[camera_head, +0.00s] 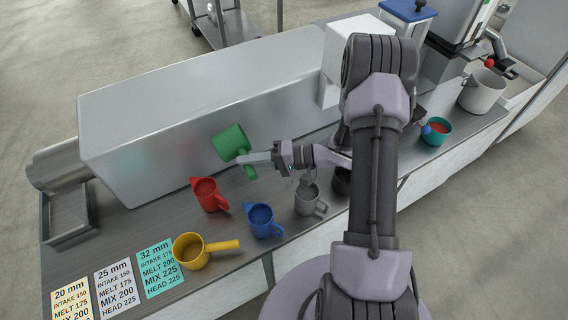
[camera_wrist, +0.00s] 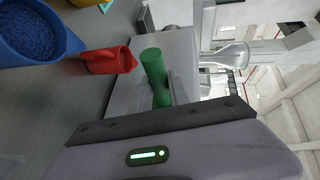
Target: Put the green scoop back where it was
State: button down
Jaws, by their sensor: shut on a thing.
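The green scoop (camera_head: 230,141) is in my gripper (camera_head: 247,160), tilted and raised above the steel counter, in front of the long metal housing. The gripper's fingers are shut at its handle, which slopes down below them. In the wrist view the green scoop (camera_wrist: 153,66) shows as a green cylinder beyond the gripper; the cup's inside is hidden in both views.
On the counter stand a red scoop (camera_head: 207,194), a blue scoop (camera_head: 262,220) with blue pellets, a grey jug (camera_head: 307,200) and a yellow scoop (camera_head: 190,251). Printed cards (camera_head: 116,288) lie front left. A teal cup (camera_head: 436,132) and pale pot (camera_head: 481,94) stand right.

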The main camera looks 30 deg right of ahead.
jog(key=d+r+n+g+h+p, duration=0.1)
jog(key=d+n+g+h+p, duration=0.2)
jog(key=d+n+h+p, duration=1.1)
jog(key=d+f+m+y+b, duration=0.1)
jog(key=f+b, duration=0.5)
jog(key=b, duration=0.2)
jog(key=d+f+m+y+b, duration=0.1)
jog(key=d+f+m+b, duration=0.1)
jog(key=f+b, duration=0.3)
jog(key=d+f+m+y+b, duration=0.1)
jog(key=d+f+b, duration=0.1)
jog(key=f+b, duration=0.4)
jog(key=shift+s+d+f+m+b, duration=0.2)
jog(key=shift+f+m+b, duration=0.15)
jog(key=shift+b, duration=2.3)
jog(key=shift+r+p, duration=0.25)
jog(key=shift+p, duration=0.05)
jog(key=c, duration=1.2)
grip_release()
jog(key=shift+f, duration=0.1)
jog(key=shift+c, duration=0.2)
